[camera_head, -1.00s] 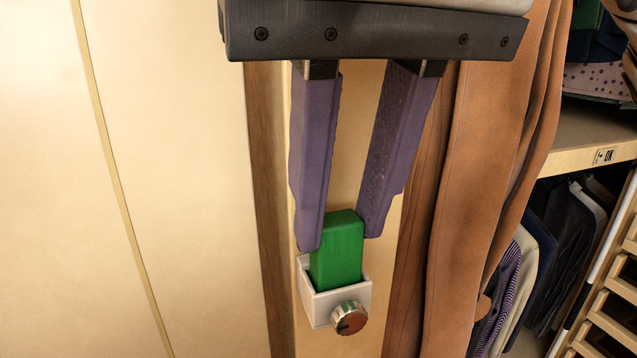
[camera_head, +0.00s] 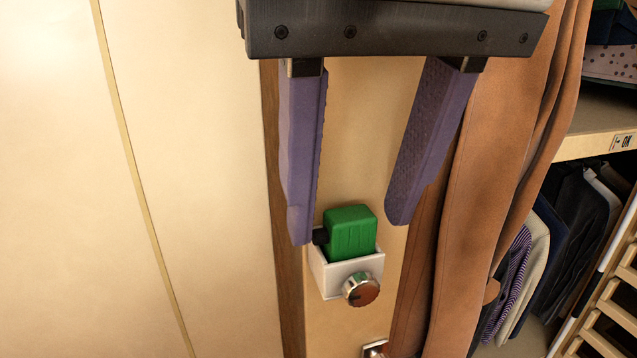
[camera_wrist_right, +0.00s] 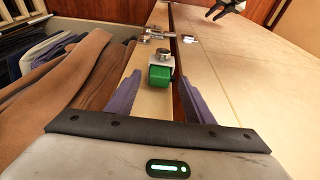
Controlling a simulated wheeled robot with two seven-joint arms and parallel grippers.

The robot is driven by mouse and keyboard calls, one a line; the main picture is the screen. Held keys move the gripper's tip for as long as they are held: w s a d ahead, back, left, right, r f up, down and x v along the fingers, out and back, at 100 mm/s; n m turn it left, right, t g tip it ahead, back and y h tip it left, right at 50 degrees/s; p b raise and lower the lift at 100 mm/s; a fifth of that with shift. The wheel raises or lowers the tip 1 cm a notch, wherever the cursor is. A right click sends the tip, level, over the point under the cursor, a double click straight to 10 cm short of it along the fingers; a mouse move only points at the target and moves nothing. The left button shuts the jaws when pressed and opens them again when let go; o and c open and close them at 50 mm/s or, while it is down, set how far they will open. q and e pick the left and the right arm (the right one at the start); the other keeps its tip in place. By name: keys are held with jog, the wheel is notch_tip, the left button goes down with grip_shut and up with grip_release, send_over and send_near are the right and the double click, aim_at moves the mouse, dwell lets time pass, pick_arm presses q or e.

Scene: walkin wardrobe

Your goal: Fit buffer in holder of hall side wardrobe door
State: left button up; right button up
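The green buffer (camera_head: 350,232) sits in the white open-topped holder (camera_head: 337,275) on the pale wooden door edge (camera_head: 356,130). Its upper part stands above the holder's rim; its lower part is hidden inside. A small black piece (camera_head: 321,236) shows at its left side. A round metal knob (camera_head: 361,289) is on the holder's front. My right gripper (camera_head: 349,230) is open, its purple fingers on either side of the buffer with gaps. The wrist view also shows the green buffer (camera_wrist_right: 159,75) between the spread fingers.
A pale panel (camera_head: 190,150) fills the left side. Brown hanging cloth (camera_head: 500,150) is close on the right, near the right finger. Beyond it are a shelf (camera_head: 590,125) and hanging clothes (camera_head: 530,260). Metal fittings (camera_head: 374,349) show below the holder.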

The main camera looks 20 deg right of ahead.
jog(key=p+v, duration=0.3)
jog(key=v, duration=0.7)
